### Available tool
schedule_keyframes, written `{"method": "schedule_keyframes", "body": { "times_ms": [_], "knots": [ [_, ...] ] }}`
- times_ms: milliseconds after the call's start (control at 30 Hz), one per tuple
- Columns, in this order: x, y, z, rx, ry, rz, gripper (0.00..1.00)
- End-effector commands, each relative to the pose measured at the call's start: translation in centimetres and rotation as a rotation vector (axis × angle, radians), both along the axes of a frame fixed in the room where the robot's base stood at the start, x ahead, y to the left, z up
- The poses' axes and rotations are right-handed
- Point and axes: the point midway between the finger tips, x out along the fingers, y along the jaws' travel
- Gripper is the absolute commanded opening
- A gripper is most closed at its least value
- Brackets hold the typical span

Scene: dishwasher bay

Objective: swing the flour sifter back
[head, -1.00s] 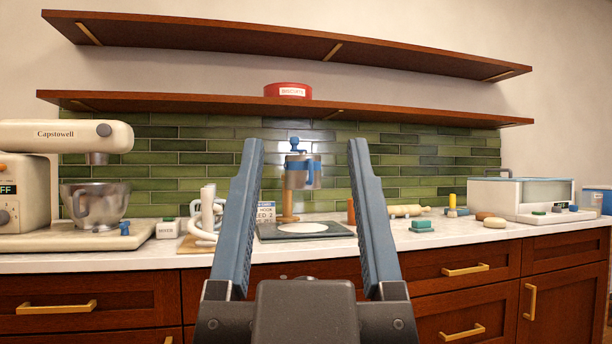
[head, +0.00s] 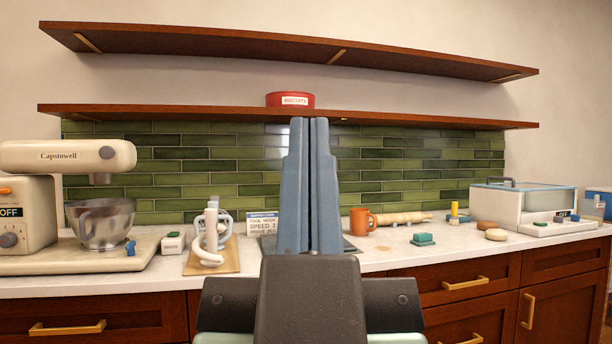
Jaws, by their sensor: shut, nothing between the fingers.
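My gripper (head: 309,120) is in the middle of the head view, its two blue-grey fingers upright and shut against each other with nothing between them. The flour sifter cannot be seen now; the fingers cover the place where it showed earlier. Only the edges of the dark mat (head: 350,246) under that place show on either side of the fingers. I cannot tell how the sifter stands now or whether my fingers touch it.
A stand mixer (head: 60,160) with a steel bowl (head: 103,222) stands at the left. A dough hook on a board (head: 225,264), a sign (head: 262,223), an orange mug (head: 362,221) and a rolling pin (head: 402,219) flank the mat. A red tin (head: 290,100) sits on the lower shelf.

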Motion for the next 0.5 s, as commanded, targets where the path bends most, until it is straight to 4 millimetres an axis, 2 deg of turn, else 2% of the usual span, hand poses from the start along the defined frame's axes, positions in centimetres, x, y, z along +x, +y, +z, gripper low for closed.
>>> {"method": "schedule_keyframes", "body": {
  "times_ms": [33, 500],
  "knots": [
    [0.0, 0.0, 3.7, 0.0, -0.001, 0.0, 0.0],
    [0.0, 0.0, 19.4, 0.0, 0.0, 0.001, 0.0]
  ]
}}
